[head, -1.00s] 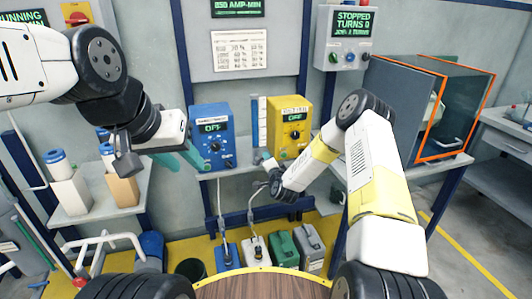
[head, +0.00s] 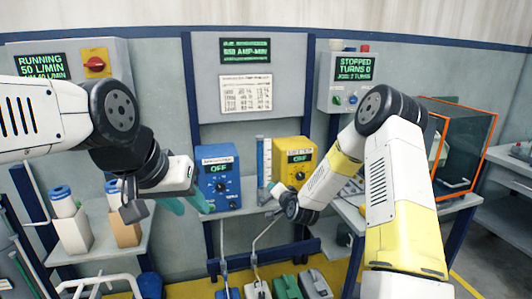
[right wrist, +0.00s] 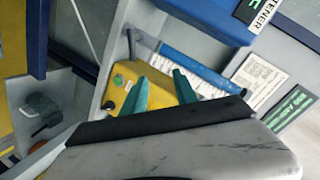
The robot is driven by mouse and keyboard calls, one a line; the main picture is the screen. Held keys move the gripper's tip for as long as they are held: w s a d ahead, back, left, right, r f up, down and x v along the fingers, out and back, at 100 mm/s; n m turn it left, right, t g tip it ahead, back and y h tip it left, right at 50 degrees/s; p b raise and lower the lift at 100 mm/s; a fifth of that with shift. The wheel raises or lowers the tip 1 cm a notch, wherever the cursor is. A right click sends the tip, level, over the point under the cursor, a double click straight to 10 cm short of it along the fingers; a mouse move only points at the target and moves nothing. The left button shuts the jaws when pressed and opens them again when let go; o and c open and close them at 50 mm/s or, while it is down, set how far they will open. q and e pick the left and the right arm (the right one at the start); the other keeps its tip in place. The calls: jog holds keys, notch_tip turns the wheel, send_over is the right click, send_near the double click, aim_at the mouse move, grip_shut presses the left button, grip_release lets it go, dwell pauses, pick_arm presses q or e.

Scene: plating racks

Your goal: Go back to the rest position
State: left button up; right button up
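My left gripper (head: 187,205) shows teal fingers set apart with nothing visible between them, in front of the blue power unit (head: 218,180). That unit's display reads OFF. My right arm reaches in from the right, and its gripper is small and partly hidden beside the yellow unit (head: 293,160). In the right wrist view, the right gripper (right wrist: 160,85) has two teal fingers spread with a gap and nothing held. The yellow unit (right wrist: 152,90) lies behind these fingers in that view. Any contact with the unit cannot be told.
A shelf at left holds white and brown containers with blue-capped bottles (head: 62,205). A control box reading STOPPED (head: 350,85) hangs on the wall. An orange-edged glass cabinet (head: 465,150) stands at right.

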jog(key=s+d+r+n+g+h, duration=0.1)
jog(key=s+d+r+n+g, duration=0.15)
jog(key=s+r, duration=0.6)
jog(key=s+d+r+n+g+h, duration=0.1)
jog(key=s+d+r+n+g, duration=0.15)
jog(key=s+r, duration=0.65)
jog(key=s+d+r+n+g, duration=0.1)
jog(key=s+d+r, duration=0.1)
jog(key=s, duration=0.9)
jog(key=s+d+r+n+g, duration=0.1)
jog(key=s+d+r, duration=0.1)
jog(key=s, duration=1)
jog(key=shift+s+d+r+n+g, duration=0.15)
jog(key=shift+d+r+n+g, duration=0.15)
jog(key=shift+d+r+g, duration=0.1)
pick_arm(q)
jog(key=shift+c, duration=0.4)
